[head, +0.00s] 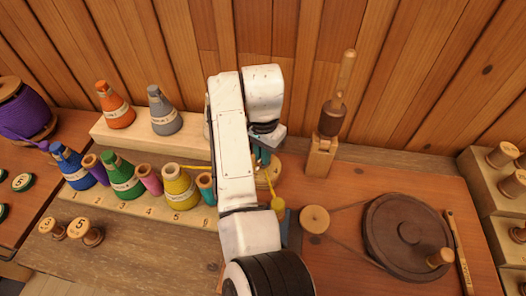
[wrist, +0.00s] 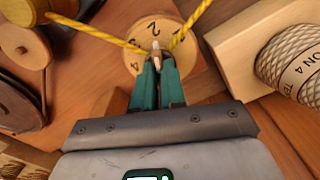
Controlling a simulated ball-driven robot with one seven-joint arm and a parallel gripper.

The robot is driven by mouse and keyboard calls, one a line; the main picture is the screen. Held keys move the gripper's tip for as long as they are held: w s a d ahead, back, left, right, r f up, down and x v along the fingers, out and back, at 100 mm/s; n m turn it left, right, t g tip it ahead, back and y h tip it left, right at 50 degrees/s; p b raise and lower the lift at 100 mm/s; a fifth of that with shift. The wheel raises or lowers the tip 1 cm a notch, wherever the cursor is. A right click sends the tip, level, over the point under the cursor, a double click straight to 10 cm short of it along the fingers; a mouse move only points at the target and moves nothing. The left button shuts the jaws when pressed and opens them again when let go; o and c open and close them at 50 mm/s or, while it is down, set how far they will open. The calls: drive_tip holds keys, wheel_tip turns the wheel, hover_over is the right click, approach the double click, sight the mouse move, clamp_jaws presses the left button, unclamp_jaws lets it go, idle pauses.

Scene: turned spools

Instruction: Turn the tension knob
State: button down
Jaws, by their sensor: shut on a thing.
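The tension dial is a pale round wooden disc (wrist: 136,60) with dark numerals, among them 2 and 4, in the wrist view. A small knob (wrist: 156,46) with a pale tip stands at its middle. My gripper (wrist: 157,62) has teal fingers closed together on the knob. Yellow thread (wrist: 98,30) runs to both sides just behind the fingertips. In the head view my gripper (head: 262,158) is mostly behind my white arm. Part of the dial (head: 272,172) shows to the right of it; the knob is hidden there.
Coloured thread cones, such as the yellow one (head: 180,186), stand on a numbered rack left of my arm. Right are an upright wooden post (head: 321,155), a small pulley (head: 315,218) and a dark wheel (head: 395,235). A plank wall closes the back.

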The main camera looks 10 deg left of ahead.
drive_tip(key=shift+r+p, duration=0.15)
drive_tip(key=shift+p, duration=0.25)
drive_tip(key=shift+r+n+p, duration=0.1)
drive_tip(key=shift+n+p, duration=0.9)
drive_tip(key=shift+p, duration=0.15)
drive_tip(key=n+p, duration=0.2)
drive_tip(key=shift+d+n, duration=0.1)
drive_tip(key=shift+n, duration=0.2)
drive_tip(key=n+p, duration=0.3)
drive_tip(key=n, duration=0.2)
drive_tip(key=shift+w+p, duration=0.1)
drive_tip(key=shift+p, duration=0.25)
drive_tip(key=c, duration=1.2)
unclamp_jaws()
drive_tip(key=shift+f, duration=0.2)
wheel_tip(320, 180, up, 11)
drive_tip(key=shift+b, duration=0.45)
